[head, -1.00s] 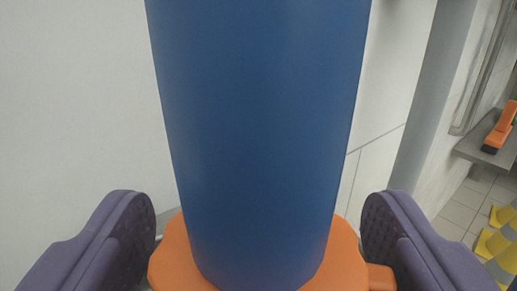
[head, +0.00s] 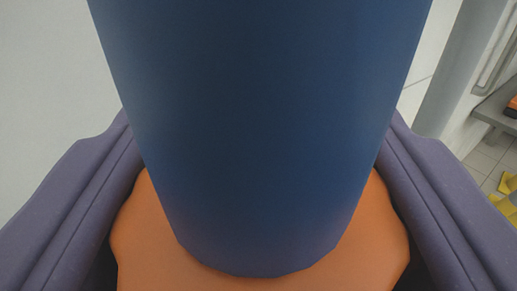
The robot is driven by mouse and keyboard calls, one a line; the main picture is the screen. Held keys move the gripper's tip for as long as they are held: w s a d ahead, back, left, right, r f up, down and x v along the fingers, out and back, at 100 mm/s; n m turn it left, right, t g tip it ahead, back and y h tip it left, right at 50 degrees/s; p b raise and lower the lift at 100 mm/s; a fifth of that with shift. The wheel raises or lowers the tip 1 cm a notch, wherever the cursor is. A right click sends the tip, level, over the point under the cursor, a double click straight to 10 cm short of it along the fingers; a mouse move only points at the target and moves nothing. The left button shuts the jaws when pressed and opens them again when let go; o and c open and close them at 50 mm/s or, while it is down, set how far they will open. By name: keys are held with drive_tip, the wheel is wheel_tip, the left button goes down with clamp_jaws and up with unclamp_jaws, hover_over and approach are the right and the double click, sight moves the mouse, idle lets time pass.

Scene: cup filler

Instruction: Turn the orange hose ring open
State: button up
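The orange hose ring (head: 262,284) fills the bottom middle of the head view, with a lobed outer edge. A thick blue cylinder (head: 262,140) rises from its middle and hides much of it. My gripper (head: 258,225) has its two purple fingers on either side of the ring and cylinder. The left finger lies close along the ring's left edge and the right finger close along its right edge. I cannot tell whether the fingers touch the ring, as their inner faces are mostly hidden.
A pale wall (head: 45,70) stands behind on the left. At the right are a grey post (head: 455,75), a grey shelf (head: 492,108) with an orange and black item on it, and yellow objects (head: 508,190) on the tiled floor.

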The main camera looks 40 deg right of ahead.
drive_tip(key=n+t+y+p, duration=0.1)
drive_tip(key=n+y, duration=0.1)
drive_tip(key=y, duration=0.1)
drive_tip(key=n+t+y+p, duration=0.1)
drive_tip(key=n+t+y, duration=0.1)
drive_tip(key=n+y, duration=0.1)
drive_tip(key=shift+a+y, duration=0.2)
drive_tip(key=shift+y, duration=0.5)
drive_tip(key=shift+w+a+n+y+p, duration=0.15)
drive_tip(key=shift+n+y+p, duration=0.5)
drive_tip(key=shift+n+y, duration=1.05)
drive_tip(key=shift+s+a+n+y+p, duration=0.15)
drive_tip(key=shift+n+y+p, duration=0.7)
drive_tip(key=shift+y, duration=1.55)
drive_tip(key=shift+w+a+n, duration=0.1)
drive_tip(key=shift+n, duration=0.15)
drive_tip(key=o, duration=1)
drive_tip(key=shift+c, duration=0.2)
drive_tip(key=p+v, duration=0.1)
drive_tip(key=v, duration=0.6)
drive_tip(key=shift+s+p, duration=0.4)
drive_tip(key=shift+r, duration=0.15)
